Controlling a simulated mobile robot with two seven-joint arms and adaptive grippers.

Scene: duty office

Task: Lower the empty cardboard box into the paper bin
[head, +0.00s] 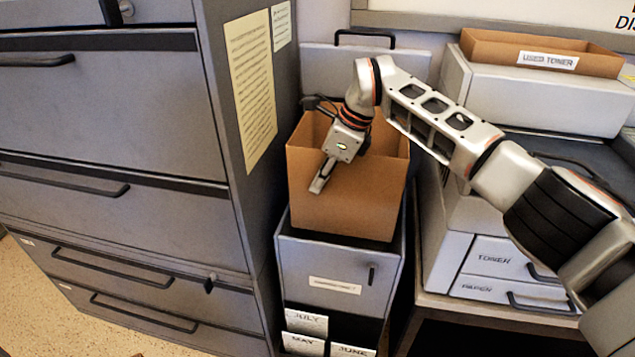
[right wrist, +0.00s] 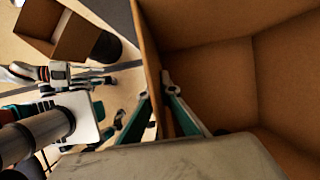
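The cardboard box (head: 345,210) is open-topped and stands upright on a small grey cabinet. Its bare inside (right wrist: 215,85) fills the right of the right wrist view, and I see nothing in it. My right gripper (head: 319,183) points down at the front wall. In the right wrist view its fingers (right wrist: 159,90) straddle that wall, one inside and one outside, tips closed against the cardboard. An open brown container (right wrist: 62,28) on the floor at upper left of that view may be the paper bin; I cannot be sure.
A tall grey filing cabinet (head: 110,120) stands close on the left. On the right are toner and paper drawers (head: 500,265) and a used toner tray (head: 490,50). The small cabinet (head: 335,262) has an open lower front with month-labelled folders. A dark round object (right wrist: 106,47) is beside the brown container.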

